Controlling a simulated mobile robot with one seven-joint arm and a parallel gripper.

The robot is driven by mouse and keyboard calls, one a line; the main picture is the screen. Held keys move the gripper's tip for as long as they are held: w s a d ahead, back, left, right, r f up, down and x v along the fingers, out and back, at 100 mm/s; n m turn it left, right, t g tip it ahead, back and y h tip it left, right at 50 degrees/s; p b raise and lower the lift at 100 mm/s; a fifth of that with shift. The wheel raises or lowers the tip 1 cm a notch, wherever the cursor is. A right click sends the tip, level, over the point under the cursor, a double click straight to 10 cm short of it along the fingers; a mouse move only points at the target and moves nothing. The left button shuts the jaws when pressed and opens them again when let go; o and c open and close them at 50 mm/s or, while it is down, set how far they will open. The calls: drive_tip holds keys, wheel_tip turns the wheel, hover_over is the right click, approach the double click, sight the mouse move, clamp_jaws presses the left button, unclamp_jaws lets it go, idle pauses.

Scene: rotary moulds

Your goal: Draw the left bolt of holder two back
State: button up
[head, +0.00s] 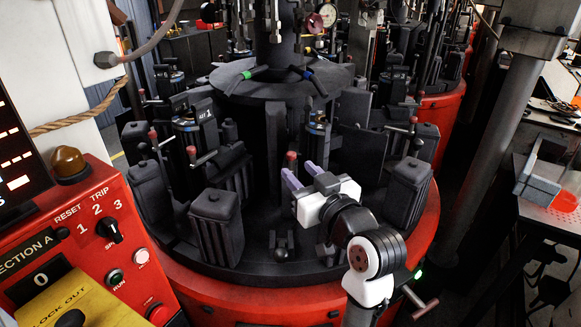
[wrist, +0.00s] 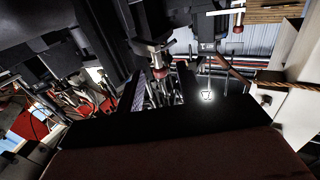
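My gripper (head: 303,176) is at the right front of the round black table, its two pale purple fingers apart with nothing visible between them. A bolt's red knob (head: 291,156) stands just beyond the fingertips; whether they touch cannot be told. In the wrist view a red knob (wrist: 160,72) on a metal shank shows near a purple finger (wrist: 139,97). Another red-knobbed bolt (head: 192,151) stands left of the gripper. No readable number shows which holder is two. A dark block hides much of the wrist view's lower part.
The red-rimmed table carries several tall black blocks, one (head: 215,222) left of my gripper and one (head: 405,192) right of it. A red control panel (head: 85,245) stands at the lower left. A grey column (head: 490,130) rises at the right.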

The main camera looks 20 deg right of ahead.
drive_tip(key=s+b, duration=0.1)
drive_tip(key=s, duration=0.6)
drive_tip(key=shift+s+d, duration=0.15)
drive_tip(key=shift+d, duration=0.3)
